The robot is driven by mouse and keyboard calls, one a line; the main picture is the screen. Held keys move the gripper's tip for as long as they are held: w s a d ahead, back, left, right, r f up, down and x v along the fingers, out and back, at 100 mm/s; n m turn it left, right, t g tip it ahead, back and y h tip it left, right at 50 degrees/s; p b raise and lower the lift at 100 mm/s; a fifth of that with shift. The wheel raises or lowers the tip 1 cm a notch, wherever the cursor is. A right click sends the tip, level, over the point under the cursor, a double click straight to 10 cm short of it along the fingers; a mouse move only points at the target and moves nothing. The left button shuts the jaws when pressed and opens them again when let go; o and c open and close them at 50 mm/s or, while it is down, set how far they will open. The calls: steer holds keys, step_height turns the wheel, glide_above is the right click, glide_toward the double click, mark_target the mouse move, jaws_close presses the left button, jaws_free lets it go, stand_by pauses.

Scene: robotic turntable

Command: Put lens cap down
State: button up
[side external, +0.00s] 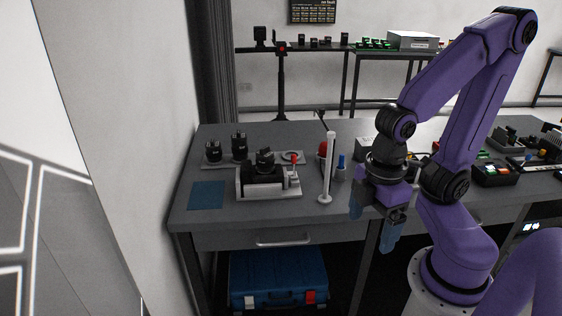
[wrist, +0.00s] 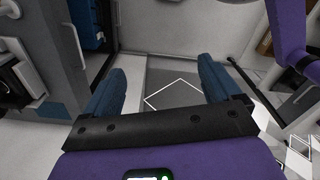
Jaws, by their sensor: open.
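My gripper (side external: 373,224) hangs in front of the desk's front edge, pointing down. Its blue fingers are apart, with nothing between them. In the wrist view the gripper (wrist: 160,82) frames only floor. I cannot pick out a lens cap for certain. That black device (side external: 265,163) sits on a pale base (side external: 270,194) on the desk. Two black lens-like pieces, (side external: 213,151) and (side external: 239,146), stand on the tray behind it. My gripper is well to the right of all these.
A blue square mat (side external: 207,195) lies clear at the desk's left front. Electronics (side external: 493,172) crowd the right. A blue case (side external: 278,279) sits under the desk.

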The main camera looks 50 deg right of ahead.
steer(key=w+a+r+n+t+h, duration=0.1)
steer(key=w+a+r+n+h, duration=0.15)
steer(key=w, duration=1.05)
steer(key=w+a+r+n+t+h, duration=0.1)
steer(key=w+a+h, duration=0.25)
steer(key=w, duration=0.85)
steer(key=n+g+h, duration=0.2)
steer(key=h, duration=0.5)
glide_toward(263, 149)
steer(key=x, duration=0.4)
steer(key=shift+w+d+r, duration=0.15)
steer(key=shift+w+r, duration=0.05)
steer(key=shift+r, duration=0.15)
steer(key=shift+f+x, duration=0.15)
steer(key=shift+x, duration=1.2)
steer(key=shift+f+x, duration=0.15)
steer(key=shift+x, duration=1.15)
steer(key=shift+s, duration=0.15)
